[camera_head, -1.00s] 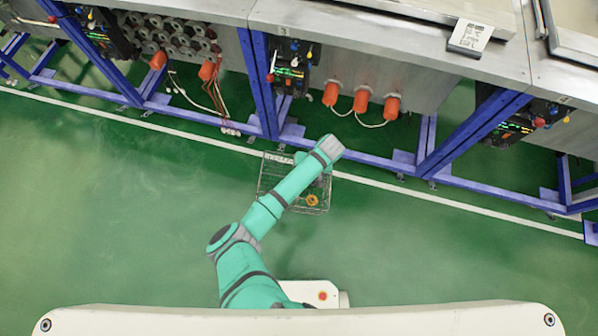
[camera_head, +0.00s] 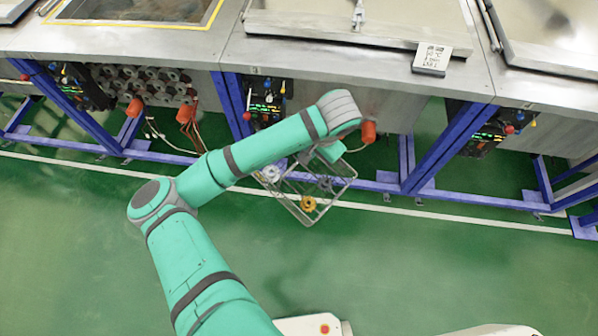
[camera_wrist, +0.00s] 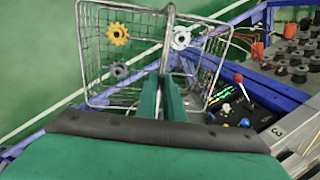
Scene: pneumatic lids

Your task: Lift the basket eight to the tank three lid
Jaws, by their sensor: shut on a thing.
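My gripper (camera_wrist: 163,88) is shut on the handle of the wire basket (camera_wrist: 88,62). In the head view the basket (camera_head: 341,182) hangs tilted below my arm, in front of the tanks' blue frame. It holds an orange gear (camera_wrist: 118,33), a pale gear (camera_wrist: 181,38) and a dark grey gear (camera_wrist: 120,70). My arm hides part of the basket and the gripper's fingers in the head view. The tank lid (camera_head: 300,18), on the bench section marked 3, lies closed, above and behind the basket, with a handle fitting (camera_head: 358,16) on it.
Orange plugs (camera_head: 369,132), control boxes with knobs (camera_head: 266,100) and blue frame posts (camera_head: 440,150) are close to the basket. The green floor in front is open.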

